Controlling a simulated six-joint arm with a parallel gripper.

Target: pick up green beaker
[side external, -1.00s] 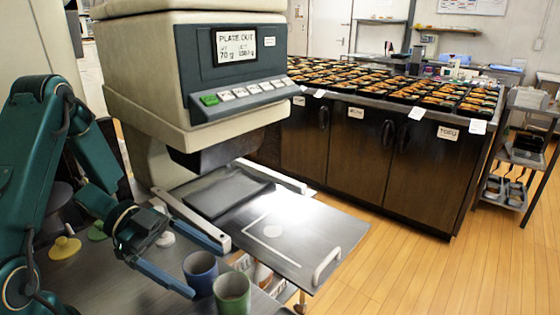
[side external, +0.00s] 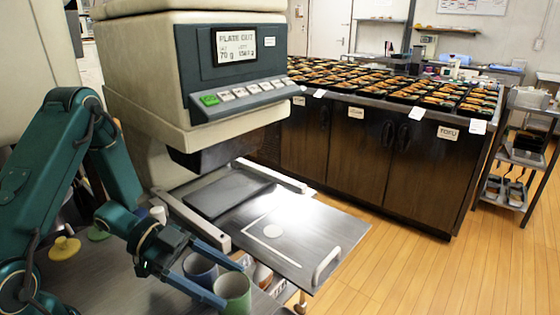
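The green beaker (side external: 233,293) stands upright at the front edge of the grey counter, below the metal drawer-like plate. My gripper (side external: 234,287) reaches in from the left with its two blue fingers apart. The near fingertip is at the beaker's left front side, and the far fingertip is at its back rim. Whether either finger touches it cannot be told. A blue beaker (side external: 201,266) stands just left of the green one, between the fingers, partly hidden by the near finger.
A weighing machine (side external: 190,110) with a screen stands behind, a black tray (side external: 228,193) on its platform. The metal plate (side external: 290,235) with a handle juts out to the right of the beakers. Yellow (side external: 64,248) and green (side external: 97,233) lidded objects sit at left.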

